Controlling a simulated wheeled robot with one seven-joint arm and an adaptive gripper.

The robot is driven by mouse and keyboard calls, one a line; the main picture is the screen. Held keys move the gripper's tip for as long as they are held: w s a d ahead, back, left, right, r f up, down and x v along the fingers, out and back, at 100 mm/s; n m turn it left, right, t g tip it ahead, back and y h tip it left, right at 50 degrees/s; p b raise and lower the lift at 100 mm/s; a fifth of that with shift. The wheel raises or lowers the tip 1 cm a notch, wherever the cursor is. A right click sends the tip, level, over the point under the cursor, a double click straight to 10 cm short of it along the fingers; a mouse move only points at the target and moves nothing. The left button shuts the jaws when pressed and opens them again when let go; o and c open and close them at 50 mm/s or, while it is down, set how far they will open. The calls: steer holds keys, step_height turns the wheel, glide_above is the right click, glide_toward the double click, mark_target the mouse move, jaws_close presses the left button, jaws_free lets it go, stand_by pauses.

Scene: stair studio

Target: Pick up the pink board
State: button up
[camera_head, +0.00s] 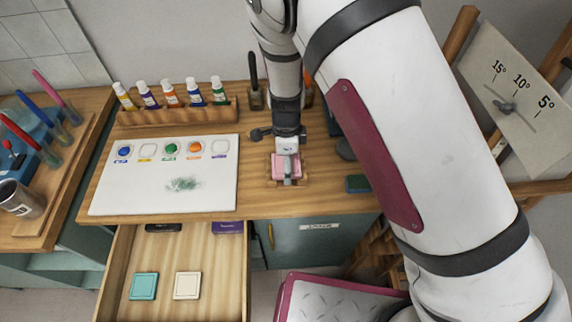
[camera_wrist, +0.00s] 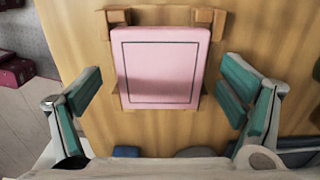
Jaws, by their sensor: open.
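The pink board (camera_wrist: 160,70) is a flat pink rectangle with a dark outline, resting against small wooden supports (camera_wrist: 207,20) on the wooden worktop. In the head view the pink board (camera_head: 284,163) is partly covered by my gripper. My gripper (camera_wrist: 163,95) is open, with one teal-padded finger on each side of the board and a gap on both sides. In the head view my gripper (camera_head: 290,170) is over the board, pointing down; its fingers are hard to make out there.
Left of the board lies a white palette sheet (camera_head: 120,198) with paint spots. Paint tubes stand in a wooden rack (camera_head: 178,113) behind it. An open drawer (camera_head: 120,285) below holds a teal tile (camera_head: 144,286) and a cream tile (camera_head: 187,286). A dark green block (camera_head: 358,184) lies to the right.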

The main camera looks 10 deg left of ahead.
steer(key=c, duration=1.2)
